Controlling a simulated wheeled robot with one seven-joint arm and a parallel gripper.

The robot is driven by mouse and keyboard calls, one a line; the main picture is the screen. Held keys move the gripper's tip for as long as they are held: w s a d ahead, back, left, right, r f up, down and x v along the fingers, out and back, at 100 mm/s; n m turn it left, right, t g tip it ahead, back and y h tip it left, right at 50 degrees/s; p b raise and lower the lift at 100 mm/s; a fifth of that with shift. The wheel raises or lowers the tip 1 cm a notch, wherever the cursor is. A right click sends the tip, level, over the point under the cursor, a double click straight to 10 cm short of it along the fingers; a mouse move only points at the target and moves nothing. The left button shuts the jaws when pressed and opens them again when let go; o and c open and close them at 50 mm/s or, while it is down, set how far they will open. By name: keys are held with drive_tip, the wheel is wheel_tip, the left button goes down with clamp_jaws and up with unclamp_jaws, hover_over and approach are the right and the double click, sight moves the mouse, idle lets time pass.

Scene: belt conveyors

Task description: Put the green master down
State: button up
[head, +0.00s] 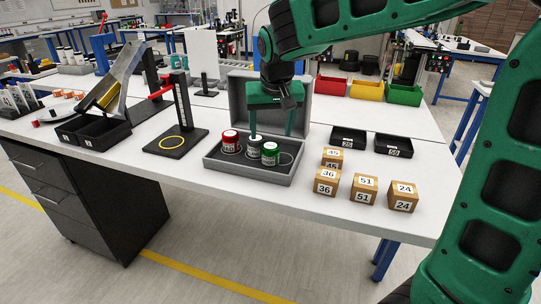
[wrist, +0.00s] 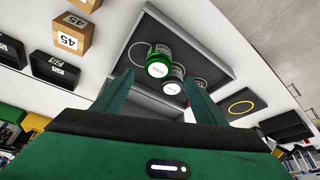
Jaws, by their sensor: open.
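The green master (head: 270,153) is an upright jar with a green lid. It stands in the grey open case (head: 245,176), at the right of a close group of jars. In the wrist view the green master (wrist: 159,62) shows beyond the tips, in the gap between the fingers. My gripper (head: 271,136) is open above the case, with its fingers pointing down. In the wrist view my gripper (wrist: 160,78) holds nothing between its fingers. Whether a fingertip touches a jar cannot be told.
A white-lidded jar (head: 254,147) and a red-lidded jar (head: 230,141) stand left of the green master. An outlined ring (head: 286,158) lies bare on its right. The case lid (head: 240,98) stands up behind. Numbered boxes (head: 364,188) and black trays (head: 393,146) are to the right.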

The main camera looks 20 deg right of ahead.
sight(271, 146)
drive_tip(key=shift+d+x, duration=0.15)
drive_tip(key=shift+x, duration=1.75)
drive_tip(key=shift+d+x, duration=0.1)
drive_tip(key=shift+x, duration=1.75)
drive_tip(key=shift+w, duration=0.1)
drive_tip(key=c, duration=1.4)
drive_tip(key=shift+r, duration=0.1)
